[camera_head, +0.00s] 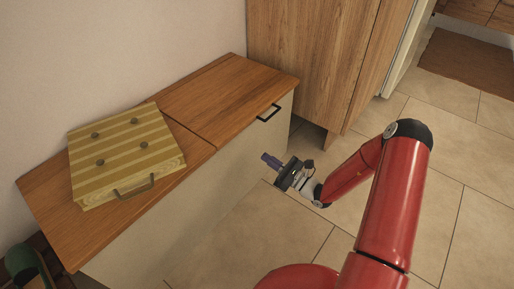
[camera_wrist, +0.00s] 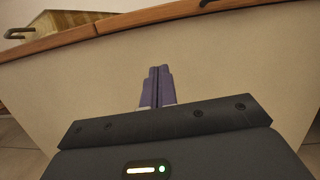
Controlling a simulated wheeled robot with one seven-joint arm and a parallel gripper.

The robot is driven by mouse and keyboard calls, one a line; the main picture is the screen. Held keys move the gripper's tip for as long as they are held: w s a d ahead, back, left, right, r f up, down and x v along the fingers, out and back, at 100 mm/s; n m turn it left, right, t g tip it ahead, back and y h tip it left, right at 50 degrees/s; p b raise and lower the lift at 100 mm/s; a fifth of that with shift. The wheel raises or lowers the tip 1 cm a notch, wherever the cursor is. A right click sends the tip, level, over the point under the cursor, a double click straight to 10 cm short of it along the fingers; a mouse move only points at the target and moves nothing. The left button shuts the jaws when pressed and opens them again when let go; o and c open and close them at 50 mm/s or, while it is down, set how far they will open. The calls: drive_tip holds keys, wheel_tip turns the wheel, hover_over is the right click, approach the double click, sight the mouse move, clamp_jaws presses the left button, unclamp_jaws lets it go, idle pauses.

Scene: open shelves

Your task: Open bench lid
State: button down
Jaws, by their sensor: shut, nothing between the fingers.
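A low bench with pale front panels (camera_head: 180,225) stands against the wall. Its brown wooden top is split into two lids. The right lid (camera_head: 225,92) lies flat and closed, with a black handle (camera_head: 269,112) at its front edge. The left lid (camera_head: 92,232) also lies flat, under a striped box. My gripper (camera_head: 265,157) is in front of the bench, below and near the black handle, with nothing held. In the wrist view its purple fingers (camera_wrist: 160,72) are together and point at the pale front (camera_wrist: 230,70), below the lid edge. The handle shows partly at the top (camera_wrist: 205,3).
The striped wooden box (camera_head: 125,150) with knobs and a front handle sits on the left lid. A tall wooden cabinet (camera_head: 315,60) stands beyond the bench's right end. A green object (camera_head: 25,265) is at lower left. Tiled floor (camera_head: 270,230) in front is clear.

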drive_tip(key=shift+m+t+h, duration=0.3)
drive_tip(key=shift+m+t, duration=0.3)
drive_tip(key=shift+m, duration=0.1)
drive_tip(key=x, duration=0.5)
drive_tip(key=f+x, duration=0.1)
drive_tip(key=x, duration=0.2)
drive_tip(key=shift+w, duration=0.4)
drive_tip(key=r, duration=0.4)
drive_tip(key=shift+w+a, duration=0.25)
drive_tip(key=shift+a, duration=0.05)
